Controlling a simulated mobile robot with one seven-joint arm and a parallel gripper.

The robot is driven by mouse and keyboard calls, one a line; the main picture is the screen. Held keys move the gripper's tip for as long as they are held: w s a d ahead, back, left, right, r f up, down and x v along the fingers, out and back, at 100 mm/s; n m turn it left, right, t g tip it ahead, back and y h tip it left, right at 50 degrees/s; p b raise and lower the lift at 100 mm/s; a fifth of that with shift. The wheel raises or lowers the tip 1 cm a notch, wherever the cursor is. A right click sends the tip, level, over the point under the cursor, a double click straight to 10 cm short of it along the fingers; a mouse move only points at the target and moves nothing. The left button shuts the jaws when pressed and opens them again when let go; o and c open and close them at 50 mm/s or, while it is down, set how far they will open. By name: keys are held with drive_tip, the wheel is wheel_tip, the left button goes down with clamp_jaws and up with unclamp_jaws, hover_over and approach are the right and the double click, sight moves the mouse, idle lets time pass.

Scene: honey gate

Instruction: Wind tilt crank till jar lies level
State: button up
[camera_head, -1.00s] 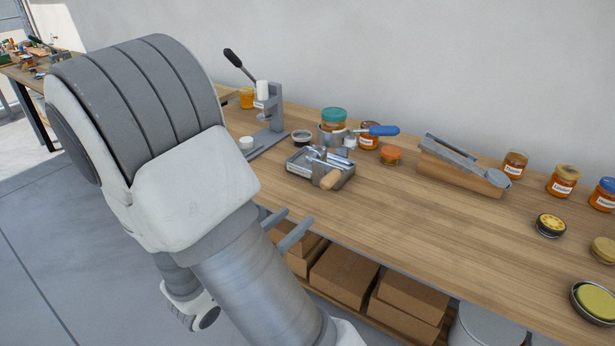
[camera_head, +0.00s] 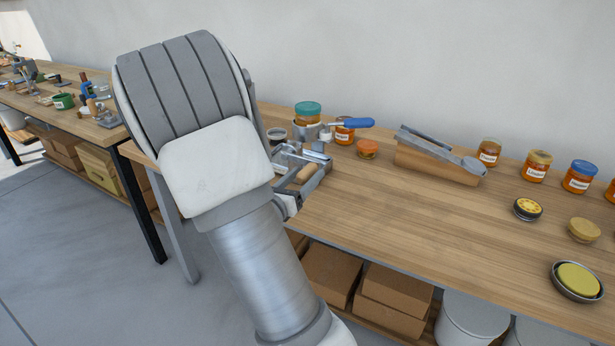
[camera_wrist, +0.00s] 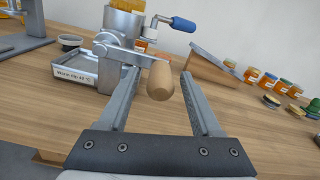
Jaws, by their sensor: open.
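The tilt crank has a grey metal arm (camera_wrist: 128,54) and a wooden knob (camera_wrist: 160,80); the knob also shows in the head view (camera_head: 306,173). The crank sits at a metal tray (camera_wrist: 74,66) labelled with a warm-dip temperature. Behind it a jar with a teal lid (camera_head: 307,108) stands about upright in a grey metal cup (camera_wrist: 120,22). My gripper (camera_wrist: 159,74) is open, with one finger on each side of the knob; I cannot tell whether either touches it. In the head view my arm partly hides the tray.
A blue-handled lever (camera_head: 350,123) sticks out right of the cup. Honey jars (camera_head: 535,166) line the back. A small dark-rimmed dish (camera_wrist: 69,42) stands left.

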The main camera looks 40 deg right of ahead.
drive_tip(key=shift+x, duration=0.8)
clamp_jaws()
idle(0.9)
